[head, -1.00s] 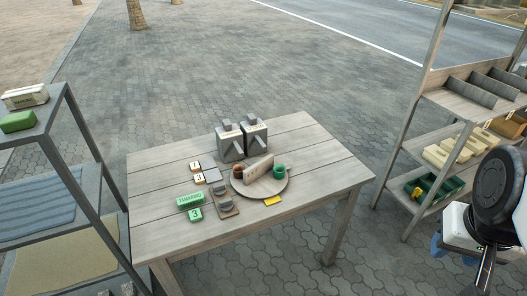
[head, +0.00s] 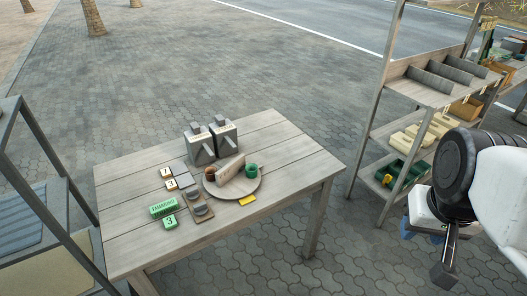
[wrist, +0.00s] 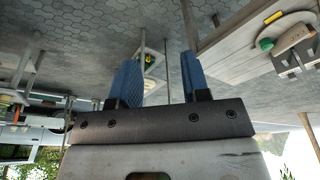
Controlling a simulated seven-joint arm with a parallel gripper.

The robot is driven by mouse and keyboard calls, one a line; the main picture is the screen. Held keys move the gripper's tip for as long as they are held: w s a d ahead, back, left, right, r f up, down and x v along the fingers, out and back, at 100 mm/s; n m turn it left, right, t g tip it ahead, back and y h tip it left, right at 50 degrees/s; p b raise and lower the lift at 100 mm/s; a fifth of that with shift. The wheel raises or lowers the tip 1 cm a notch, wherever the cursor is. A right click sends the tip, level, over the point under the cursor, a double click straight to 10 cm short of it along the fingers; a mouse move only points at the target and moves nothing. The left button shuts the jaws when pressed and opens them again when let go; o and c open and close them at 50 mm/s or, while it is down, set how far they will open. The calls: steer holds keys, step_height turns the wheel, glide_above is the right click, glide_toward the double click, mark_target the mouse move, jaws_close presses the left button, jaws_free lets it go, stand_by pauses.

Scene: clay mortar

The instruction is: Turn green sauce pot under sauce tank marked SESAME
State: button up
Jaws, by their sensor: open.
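The green sauce pot (head: 251,169) stands on the right part of a round wooden turntable (head: 213,188) on the table. A brown pot (head: 210,173) stands on its left, with an upright pale board (head: 231,167) between them. Two grey sauce tanks (head: 202,152) (head: 224,139) stand behind the turntable; their labels are too small to read. My gripper (wrist: 158,78) is open and empty, with blue fingers apart in the wrist view. It is well right of the table, away from the pot. The green pot (wrist: 265,44) also shows upside down in the wrist view.
The wooden table (head: 290,180) also holds a green TAMARIND block (head: 163,207), a green 3 block (head: 169,222), small number tiles and a yellow tag (head: 247,200). A shelf rack (head: 375,140) with bins stands right; another rack stands left. Paving between table and right rack is clear.

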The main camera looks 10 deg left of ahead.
steer(key=shift+o, duration=0.2)
stand_by(0.3)
steer(key=w+a+m, duration=0.1)
steer(key=w+a, duration=0.3)
steer(key=w, duration=0.3)
steer(key=w+a, duration=0.4)
steer(key=w, duration=0.4)
steer(key=m+g, duration=0.3)
steer(key=m, duration=0.1)
glide_above(230, 164)
steer(key=f, duration=1.5)
steer(key=d+f, duration=0.1)
steer(key=f, duration=0.7)
steer(key=shift+w, duration=0.1)
steer(key=shift+a+f, duration=0.4)
steer(key=shift+a, duration=0.1)
